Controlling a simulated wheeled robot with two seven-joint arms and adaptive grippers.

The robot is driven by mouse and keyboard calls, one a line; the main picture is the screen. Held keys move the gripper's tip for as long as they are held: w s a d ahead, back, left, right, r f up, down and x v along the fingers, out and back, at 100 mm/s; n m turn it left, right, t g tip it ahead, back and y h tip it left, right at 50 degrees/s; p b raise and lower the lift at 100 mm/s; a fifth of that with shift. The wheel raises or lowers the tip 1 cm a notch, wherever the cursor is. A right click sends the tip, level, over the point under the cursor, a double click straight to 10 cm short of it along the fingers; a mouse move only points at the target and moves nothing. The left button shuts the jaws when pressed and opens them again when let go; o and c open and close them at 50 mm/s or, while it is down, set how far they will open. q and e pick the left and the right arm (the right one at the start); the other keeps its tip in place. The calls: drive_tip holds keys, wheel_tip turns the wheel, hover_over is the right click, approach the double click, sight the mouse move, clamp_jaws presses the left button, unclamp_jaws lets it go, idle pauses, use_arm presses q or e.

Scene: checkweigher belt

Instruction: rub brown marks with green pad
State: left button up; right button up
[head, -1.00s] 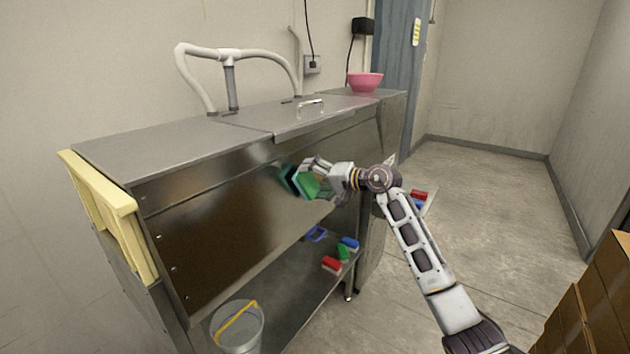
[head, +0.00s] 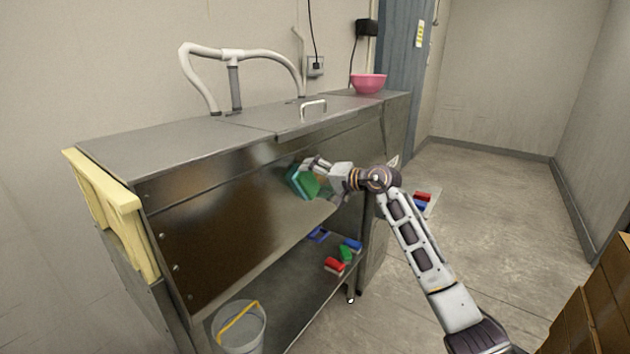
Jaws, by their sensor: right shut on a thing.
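The green pad (head: 305,183) is held in my right gripper (head: 312,175), which is shut on it. The pad is at the steel front panel (head: 225,205) of the belt unit, near its right part; I cannot tell if it touches. The panel has a brown tint over its lower left part, with no sharp edges to single marks. The pad and gripper hide a bit of the panel behind them. My left gripper is not in view.
Below the panel, a shelf (head: 285,290) holds a grey bucket (head: 240,330), blue and red brushes (head: 334,265) and a green one. A pink bowl (head: 368,84) stands on top. Cardboard boxes (head: 600,310) are at lower right. Floor on the right is mostly clear.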

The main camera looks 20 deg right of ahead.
sight(320, 186)
drive_tip(key=shift+d, duration=0.1)
drive_tip(key=shift+w+d+b, duration=0.9)
drive_tip(key=shift+d+b, duration=0.25)
drive_tip(key=shift+b, duration=0.2)
drive_tip(key=shift+w+d, duration=0.1)
drive_tip(key=shift+d, duration=0.1)
drive_tip(key=shift+w+d, duration=0.1)
drive_tip(key=shift+w+d+b, duration=1.05)
drive_tip(key=shift+d+b, duration=0.15)
drive_tip(key=shift+w+d, duration=0.1)
